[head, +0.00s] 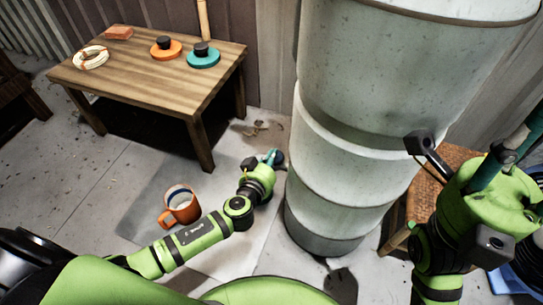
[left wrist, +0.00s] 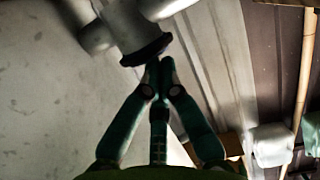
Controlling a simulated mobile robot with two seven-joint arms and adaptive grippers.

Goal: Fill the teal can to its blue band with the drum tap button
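The drum (head: 345,140) is a tall, pale grey, ribbed cylinder. Its tap (left wrist: 135,28) is a grey fitting with a dark round end (left wrist: 147,52), facing my left gripper in the left wrist view. My left gripper (head: 270,158) is beside the drum's left side; its teal fingertips (left wrist: 158,66) are together and empty, close to the dark end. I cannot tell if they touch it. An orange can (head: 181,207) with a handle and a blue band inside stands upright on the floor, left of that gripper. I see no teal can. My right gripper (head: 508,150) is partly visible at right.
A wooden table (head: 150,75) at the back left holds an orange disc (head: 165,49), a teal disc (head: 204,57), a coil (head: 91,58) and a brick-like block (head: 119,32). A woven stool (head: 450,160) stands right of the drum. Floor around the can is clear.

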